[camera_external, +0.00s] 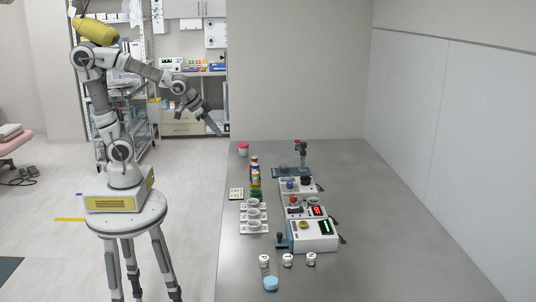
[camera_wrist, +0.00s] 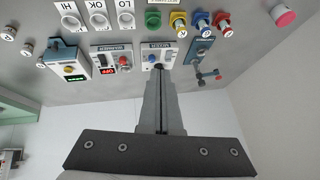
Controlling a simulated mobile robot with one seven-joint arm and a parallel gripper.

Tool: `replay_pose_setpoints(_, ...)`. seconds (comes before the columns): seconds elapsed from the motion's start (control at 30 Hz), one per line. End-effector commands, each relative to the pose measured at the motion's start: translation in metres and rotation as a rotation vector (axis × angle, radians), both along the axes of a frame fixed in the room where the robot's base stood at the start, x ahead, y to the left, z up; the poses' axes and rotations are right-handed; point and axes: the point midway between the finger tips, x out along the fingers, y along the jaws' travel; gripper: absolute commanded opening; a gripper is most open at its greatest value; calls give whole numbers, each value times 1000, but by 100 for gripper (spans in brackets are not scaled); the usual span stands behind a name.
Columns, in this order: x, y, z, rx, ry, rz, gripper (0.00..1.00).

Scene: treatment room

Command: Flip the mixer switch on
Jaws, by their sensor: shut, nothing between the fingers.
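The mixer, a white box labelled MIXER (camera_wrist: 160,49), shows in the wrist view just beyond my fingertips. It has a blue knob and a dark part on its face; I cannot make out its switch position. In the external view the mixer (camera_external: 298,187) sits mid-row on the grey table, with a blue and a black knob on top. My gripper (camera_external: 218,131) is above the table's left far edge, apart from the mixer, pointing down and right. In the wrist view my gripper (camera_wrist: 161,72) has its fingers together, empty, their tips overlapping the mixer's near edge in the picture.
The warmer with a red display (camera_external: 317,211) and a box with a green display (camera_external: 325,228) stand nearer the camera. A blue-based stand (camera_external: 284,173) is behind the mixer. The table's right side is clear.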

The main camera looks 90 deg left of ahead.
Motion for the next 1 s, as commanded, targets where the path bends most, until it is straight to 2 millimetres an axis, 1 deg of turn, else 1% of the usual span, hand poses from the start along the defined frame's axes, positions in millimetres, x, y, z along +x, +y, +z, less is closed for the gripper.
replay_pose_setpoints(0.03, 13, 7, -9, 4, 0, -1, 0)
replay_pose_setpoints(0.1, 31, 14, -17, 12, -10, -9, 0)
replay_pose_setpoints(0.27, 68, 30, -39, 11, -38, -32, 0)
replay_pose_setpoints(0.5, 120, 54, -75, -27, -103, -63, 0)
replay_pose_setpoints(0.8, 174, 87, -118, -120, -227, -77, 0)
replay_pose_setpoints(1.0, 196, 105, -133, -175, -312, -69, 0)
